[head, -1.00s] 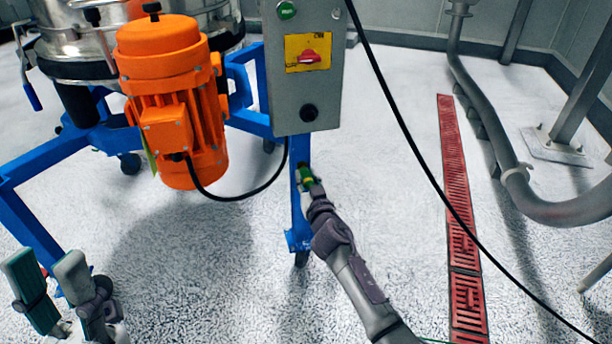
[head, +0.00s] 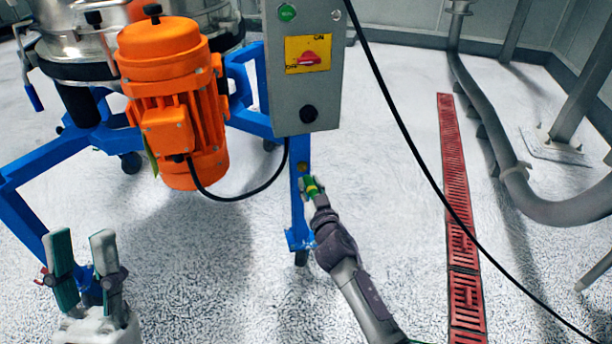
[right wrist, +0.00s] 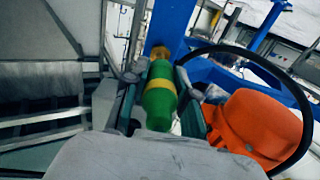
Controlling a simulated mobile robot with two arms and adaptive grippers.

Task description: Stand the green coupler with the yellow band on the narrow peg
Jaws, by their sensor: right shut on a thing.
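The green coupler with the yellow band (head: 312,187) is held in my right gripper (head: 316,196), in front of the blue leg of the machine. In the right wrist view the coupler (right wrist: 159,106) sits between the two fingers, its yellow band around its middle. A small yellowish fitting (right wrist: 159,52) shows just beyond its far end, against the blue leg; I cannot tell whether they touch. In the head view this fitting (head: 303,168) is on the leg above the coupler. My left gripper (head: 81,243) is open and empty at lower left. I cannot make out a narrow peg.
The blue machine frame (head: 50,157) carries an orange motor (head: 170,100) and a grey control box (head: 307,80). A black cable (head: 410,133) crosses the right side. A red floor grate (head: 457,190) and grey pipe (head: 490,140) lie further right. Open floor is in the middle.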

